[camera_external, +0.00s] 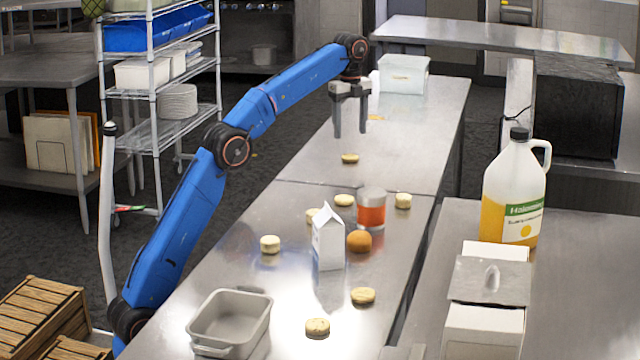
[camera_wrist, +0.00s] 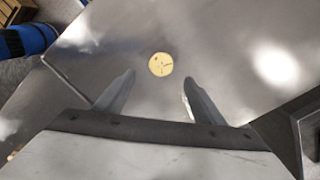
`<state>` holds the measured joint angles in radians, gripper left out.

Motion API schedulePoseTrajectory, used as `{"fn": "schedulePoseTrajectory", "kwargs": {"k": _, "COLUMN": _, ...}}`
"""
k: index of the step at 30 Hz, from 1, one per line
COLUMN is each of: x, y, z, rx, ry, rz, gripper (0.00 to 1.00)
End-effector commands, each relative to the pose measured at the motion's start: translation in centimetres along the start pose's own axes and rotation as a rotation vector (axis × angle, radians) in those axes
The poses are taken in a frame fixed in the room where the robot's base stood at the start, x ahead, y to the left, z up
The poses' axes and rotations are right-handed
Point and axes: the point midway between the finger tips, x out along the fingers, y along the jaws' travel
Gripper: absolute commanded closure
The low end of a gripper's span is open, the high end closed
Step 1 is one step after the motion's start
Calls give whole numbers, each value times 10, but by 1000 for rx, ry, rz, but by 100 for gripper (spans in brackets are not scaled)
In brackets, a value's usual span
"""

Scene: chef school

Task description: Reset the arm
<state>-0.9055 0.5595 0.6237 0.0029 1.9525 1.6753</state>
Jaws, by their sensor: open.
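My gripper (camera_external: 350,118) is open and empty, pointing down above the far part of the steel table (camera_external: 425,120). In the wrist view my gripper (camera_wrist: 153,90) shows two fingers spread apart. A round, flat biscuit-like piece (camera_external: 349,158) lies on the table below the fingers. In the wrist view this piece (camera_wrist: 160,64) lies beyond the fingertips, between their lines and not touched. My blue arm reaches up from the lower left and bends down at the wrist.
Several similar pieces, a white carton (camera_external: 328,240), a glass with orange-red contents (camera_external: 371,210) and an orange (camera_external: 359,241) stand nearer on the table. A grey pan (camera_external: 228,325) is at the front. A clear bin (camera_external: 404,75) stands behind my gripper. A wire rack (camera_external: 157,120) stands left.

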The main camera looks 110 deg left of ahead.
Motion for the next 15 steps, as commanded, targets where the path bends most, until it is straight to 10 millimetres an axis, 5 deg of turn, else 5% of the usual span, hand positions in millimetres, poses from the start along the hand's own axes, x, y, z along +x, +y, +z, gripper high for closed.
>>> {"fn": "schedulePoseTrajectory", "kwargs": {"k": 15, "x": -48, "y": 109, "z": -79, "rx": -356, "ry": -67, "rz": -94, "gripper": 37}}
